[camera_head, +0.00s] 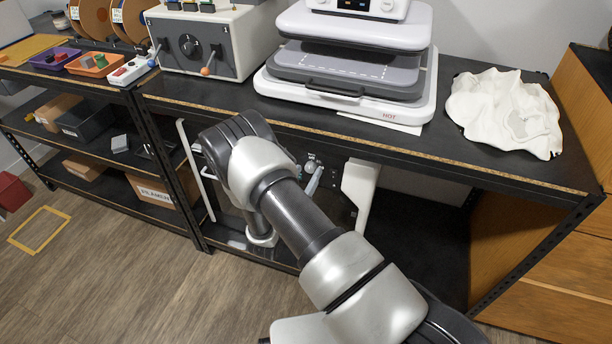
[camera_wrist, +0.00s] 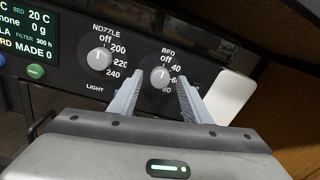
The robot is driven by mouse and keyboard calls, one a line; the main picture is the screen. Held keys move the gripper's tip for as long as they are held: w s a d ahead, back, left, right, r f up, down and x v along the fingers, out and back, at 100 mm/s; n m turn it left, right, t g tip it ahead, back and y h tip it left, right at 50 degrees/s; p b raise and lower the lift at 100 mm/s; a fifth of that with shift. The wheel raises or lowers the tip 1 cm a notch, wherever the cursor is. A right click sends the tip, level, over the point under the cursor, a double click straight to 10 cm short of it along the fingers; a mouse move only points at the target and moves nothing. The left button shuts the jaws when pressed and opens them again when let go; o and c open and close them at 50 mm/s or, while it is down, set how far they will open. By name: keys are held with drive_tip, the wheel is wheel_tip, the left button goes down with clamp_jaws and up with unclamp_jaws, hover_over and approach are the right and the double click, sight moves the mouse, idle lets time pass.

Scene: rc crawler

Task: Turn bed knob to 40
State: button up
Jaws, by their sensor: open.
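The bed knob (camera_wrist: 160,77) is a round grey-white knob on a dark control panel, under the label BED. Printed marks around it read off, 40, 60 and 80. Its exact pointer direction is hard to tell. In the wrist view my gripper (camera_wrist: 159,82) is open, with one finger on each side of the bed knob. I cannot tell whether either finger touches it. In the head view my arm hides most of the panel on the lower shelf.
The nozzle knob (camera_wrist: 99,59) is close by on the left, with a display (camera_wrist: 30,35) beyond it. A white upright part (camera_wrist: 231,97) stands to the right. Above is the bench with a heat press (camera_head: 350,60) and a crumpled white cloth (camera_head: 505,112).

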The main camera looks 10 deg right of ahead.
drive_tip(key=shift+w+d, duration=0.1)
drive_tip(key=c, duration=1)
drive_tip(key=shift+c, duration=0.2)
drive_tip(key=shift+m, duration=0.3)
drive_tip(key=m+b, duration=0.1)
drive_tip(key=m, duration=0.2)
drive_tip(key=shift+m+b, duration=0.3)
drive_tip(key=m+b, duration=0.1)
drive_tip(key=m, duration=0.3)
drive_tip(key=shift+m, duration=0.3)
